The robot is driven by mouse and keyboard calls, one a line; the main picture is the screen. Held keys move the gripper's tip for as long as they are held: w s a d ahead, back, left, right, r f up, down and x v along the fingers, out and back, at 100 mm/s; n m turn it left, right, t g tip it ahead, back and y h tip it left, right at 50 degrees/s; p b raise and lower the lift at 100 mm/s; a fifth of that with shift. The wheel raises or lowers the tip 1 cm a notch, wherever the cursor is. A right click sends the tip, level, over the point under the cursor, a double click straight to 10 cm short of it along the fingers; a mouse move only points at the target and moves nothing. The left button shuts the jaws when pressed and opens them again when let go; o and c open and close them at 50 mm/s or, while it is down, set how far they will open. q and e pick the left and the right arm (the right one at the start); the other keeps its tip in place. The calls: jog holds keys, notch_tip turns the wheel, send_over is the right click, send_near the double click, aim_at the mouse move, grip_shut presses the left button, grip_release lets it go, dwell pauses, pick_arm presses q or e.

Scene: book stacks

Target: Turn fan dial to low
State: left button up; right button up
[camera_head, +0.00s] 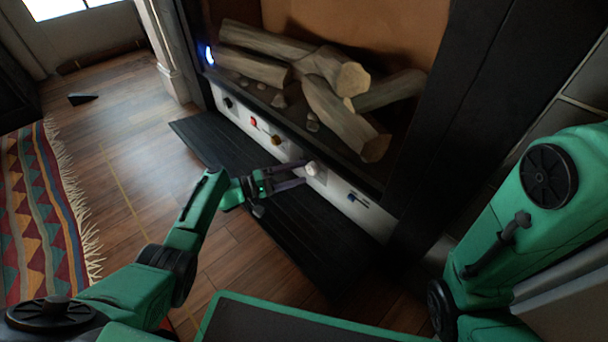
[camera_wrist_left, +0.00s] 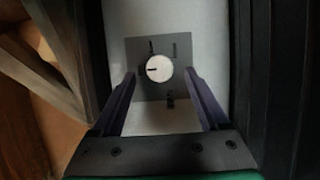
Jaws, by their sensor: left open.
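The fan dial (camera_wrist_left: 159,68) is a round white knob with a dark pointer mark, on a grey square plate (camera_wrist_left: 137,47) with small dark marks around it. In the left wrist view its pointer mark lies toward the left. In the head view the dial (camera_head: 312,168) is on the pale control panel below the fireplace. My left gripper (camera_head: 302,172) is open at the dial. In the left wrist view the fingertips (camera_wrist_left: 160,76) stand on either side of the dial's lower part, with gaps visible. My right gripper is not seen.
The panel (camera_head: 338,190) also carries a red control (camera_head: 254,121), a brown knob (camera_head: 275,140) and a dark lever (camera_head: 357,198). Logs (camera_head: 345,115) lie in the fireplace above. A black hearth slab (camera_head: 235,155) lies below. A patterned rug (camera_head: 40,215) is at left.

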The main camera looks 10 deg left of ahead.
pick_arm(q)
jog(key=shift+x, duration=1.1)
grip_shut()
